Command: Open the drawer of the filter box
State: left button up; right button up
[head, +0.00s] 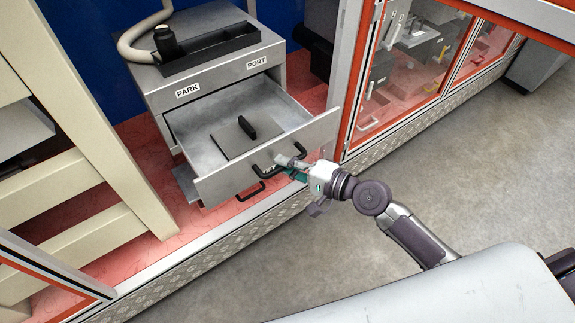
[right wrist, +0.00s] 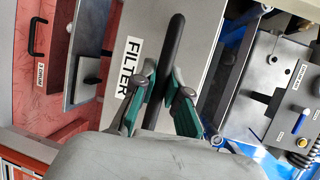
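The grey filter box (head: 205,75) stands at the upper left, with PARK and PORT labels on its top front edge. Its drawer (head: 195,125) is pulled well out. Inside lies a flat grey plate with a black grip (head: 247,127). The drawer's front carries a black bar handle (head: 262,165), which also shows in the right wrist view (right wrist: 173,45) beside the FILTER label. My right gripper (head: 290,165) is at this handle. In the right wrist view its green-padded fingers (right wrist: 161,105) lie close on both sides of the bar, shut on it. My left gripper is out of view.
A lower black handle (head: 250,191) sits under the drawer. A cream frame (head: 90,130) stands at left. An orange-framed glass enclosure (head: 405,70) stands close at right. Grey floor (head: 480,150) in front is clear.

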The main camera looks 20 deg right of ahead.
jog(key=o, duration=0.4)
jog(key=shift+o, duration=0.2)
jog(key=v, duration=1.2)
jog(key=shift+r, duration=0.1)
